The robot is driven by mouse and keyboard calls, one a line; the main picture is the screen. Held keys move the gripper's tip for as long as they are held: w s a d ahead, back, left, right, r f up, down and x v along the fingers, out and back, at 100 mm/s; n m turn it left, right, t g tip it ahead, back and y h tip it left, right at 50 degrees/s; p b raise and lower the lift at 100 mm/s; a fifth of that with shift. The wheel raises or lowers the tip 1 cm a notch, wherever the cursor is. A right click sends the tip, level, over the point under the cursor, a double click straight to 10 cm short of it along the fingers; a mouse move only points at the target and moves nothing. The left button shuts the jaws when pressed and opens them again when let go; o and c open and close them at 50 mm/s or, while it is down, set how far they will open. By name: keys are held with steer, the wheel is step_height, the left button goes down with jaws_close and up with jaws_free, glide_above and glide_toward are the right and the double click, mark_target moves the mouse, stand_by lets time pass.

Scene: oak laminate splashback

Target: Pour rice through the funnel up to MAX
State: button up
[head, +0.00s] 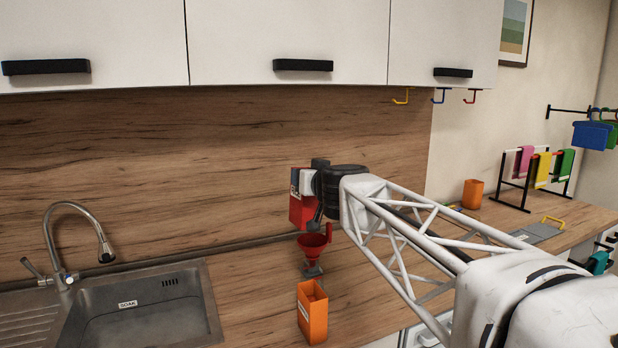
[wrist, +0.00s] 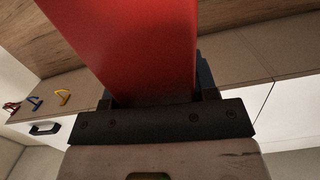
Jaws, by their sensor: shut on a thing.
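My gripper (head: 318,192) is shut on a red box (head: 301,208) with a white and blue patch near its top. The box is held in the air above the counter, close to the wood splashback; it fills the upper middle of the wrist view (wrist: 135,40), between the dark fingers. A red funnel (head: 314,245) is below the box and slightly to its right in the head view. A small dark part (head: 313,270) shows under the funnel; I cannot tell what it is. No rice and no MAX mark can be made out.
An open-topped orange container (head: 312,318) stands on the counter in front of the funnel. A sink (head: 140,310) with a tap (head: 75,240) is at left. An orange cup (head: 472,194) and a drying rack (head: 530,175) are at right. White cabinets (head: 290,40) hang above.

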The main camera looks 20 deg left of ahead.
steer(key=shift+f, duration=0.15)
step_height(320, 180, down, 2)
steer(key=shift+m+g, duration=0.4)
steer(key=shift+f, duration=0.15)
stand_by(0.8)
steer(key=shift+f+m+g+h, duration=0.4)
steer(key=shift+f+m+g, duration=0.1)
steer(key=shift+f, duration=1.55)
steer(key=shift+f, duration=0.1)
steer(key=shift+f+m+g+h, duration=0.3)
steer(key=shift+f+g, duration=0.2)
steer(key=shift+f, duration=0.4)
steer(key=shift+w+f+m+g, duration=0.1)
steer(key=shift+f+m+g, duration=0.3)
steer(key=shift+f+g, duration=0.2)
stand_by(0.5)
